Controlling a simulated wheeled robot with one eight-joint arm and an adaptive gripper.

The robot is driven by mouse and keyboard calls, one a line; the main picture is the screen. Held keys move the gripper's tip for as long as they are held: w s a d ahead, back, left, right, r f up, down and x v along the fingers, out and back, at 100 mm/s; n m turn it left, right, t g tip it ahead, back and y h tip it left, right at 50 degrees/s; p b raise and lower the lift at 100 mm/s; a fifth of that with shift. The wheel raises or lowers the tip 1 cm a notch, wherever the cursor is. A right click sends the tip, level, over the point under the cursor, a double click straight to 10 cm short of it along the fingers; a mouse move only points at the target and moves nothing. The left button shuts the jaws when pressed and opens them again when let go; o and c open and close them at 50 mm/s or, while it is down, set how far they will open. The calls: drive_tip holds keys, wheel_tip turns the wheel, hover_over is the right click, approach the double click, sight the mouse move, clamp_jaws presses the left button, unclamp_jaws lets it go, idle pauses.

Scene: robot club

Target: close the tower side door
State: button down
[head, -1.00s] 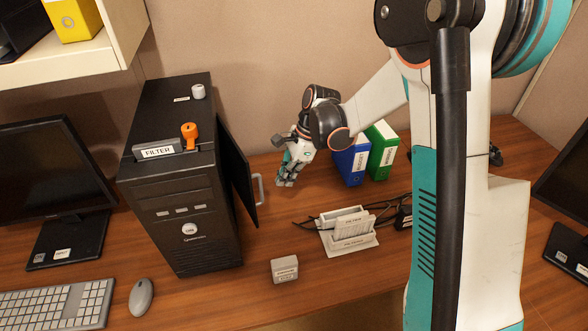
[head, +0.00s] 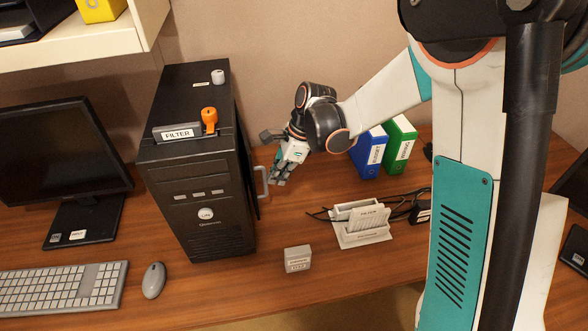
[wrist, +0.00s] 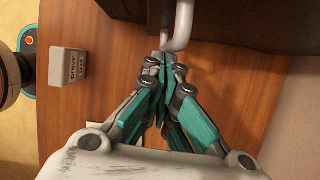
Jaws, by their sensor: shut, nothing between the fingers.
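The black tower (head: 195,165) stands upright on the desk. Its dark side door (head: 247,165) is on the right side, close to the tower wall; it looks slightly ajar, but the gap is hard to make out. A grey handle (head: 264,183) sticks out from the door. My gripper (head: 279,182) is shut and empty, just right of the handle. In the wrist view the fingertips (wrist: 166,60) are together beside the handle (wrist: 181,28), touching or very nearly so. The dark door or tower side (wrist: 225,10) fills the top there.
A white card holder (head: 360,225) with cables, a blue binder (head: 370,155) and a green binder (head: 398,145) are to the right. A FILTER piece (head: 178,134) and an orange part (head: 209,120) lie on top.

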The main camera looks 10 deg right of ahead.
drive_tip(key=shift+s+a, duration=0.25)
drive_tip(key=shift+a, duration=0.35)
drive_tip(key=shift+s+a, duration=0.25)
drive_tip(key=shift+a, duration=0.3)
drive_tip(key=s+d+r+p, duration=0.1)
drive_tip(key=d+r+p, duration=0.2)
drive_tip(key=d+r, duration=0.6)
drive_tip(key=s+d+r+n+t+h, duration=0.2)
drive_tip(key=s+d+r+n+t, duration=0.1)
drive_tip(key=s+n, duration=0.6)
drive_tip(key=s+d+r+n+t+h, duration=0.2)
drive_tip(key=s+d+r+n+t, duration=0.2)
drive_tip(key=s+d+r+n, duration=0.2)
drive_tip(key=shift+s+d+r+n+b, duration=0.15)
drive_tip(key=shift+s+d+n+b, duration=0.25)
drive_tip(key=shift+s+n, duration=1.5)
drive_tip(key=shift+s+a+m, duration=0.1)
drive_tip(key=shift+s+m, duration=0.3)
drive_tip(key=shift+m, duration=0.1)
